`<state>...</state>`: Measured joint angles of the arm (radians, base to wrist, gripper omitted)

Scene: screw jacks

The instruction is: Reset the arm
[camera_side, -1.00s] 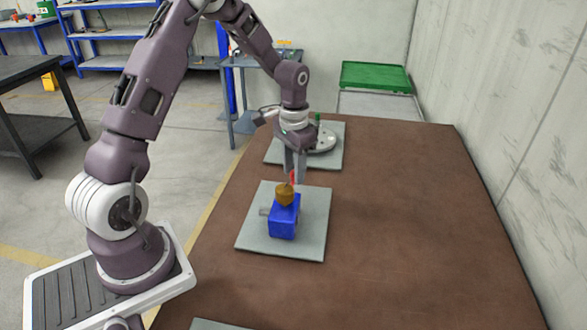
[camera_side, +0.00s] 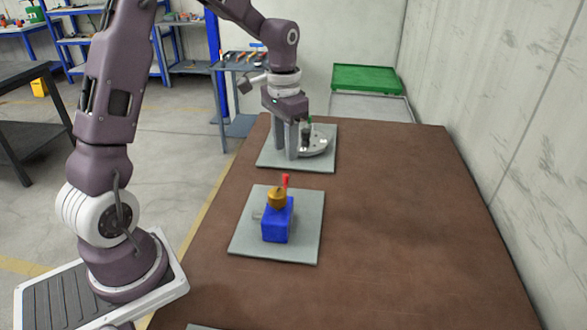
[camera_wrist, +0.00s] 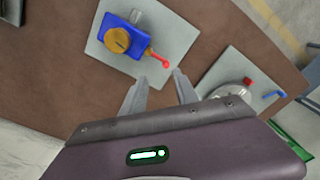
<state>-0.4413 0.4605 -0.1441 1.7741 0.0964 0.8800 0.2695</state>
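A screw jack with a blue body (camera_side: 277,222), a golden-brown top (camera_side: 277,197) and a red handle (camera_side: 286,181) stands upright on a grey plate (camera_side: 305,246) in the middle of the table. It also shows in the wrist view, with its blue body (camera_wrist: 112,31) and red handle (camera_wrist: 160,59). My gripper (camera_side: 285,157) is beyond the jack, in the air apart from it, in front of the far plate. In the wrist view my gripper (camera_wrist: 159,78) has its two fingers spread with nothing between them.
A far grey plate (camera_side: 268,160) bears a round silver device (camera_side: 318,143); the wrist view shows red and blue parts there. A green bin (camera_side: 372,78) stands beyond the table. A wall runs along the right. The brown table's (camera_side: 400,220) right half is clear.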

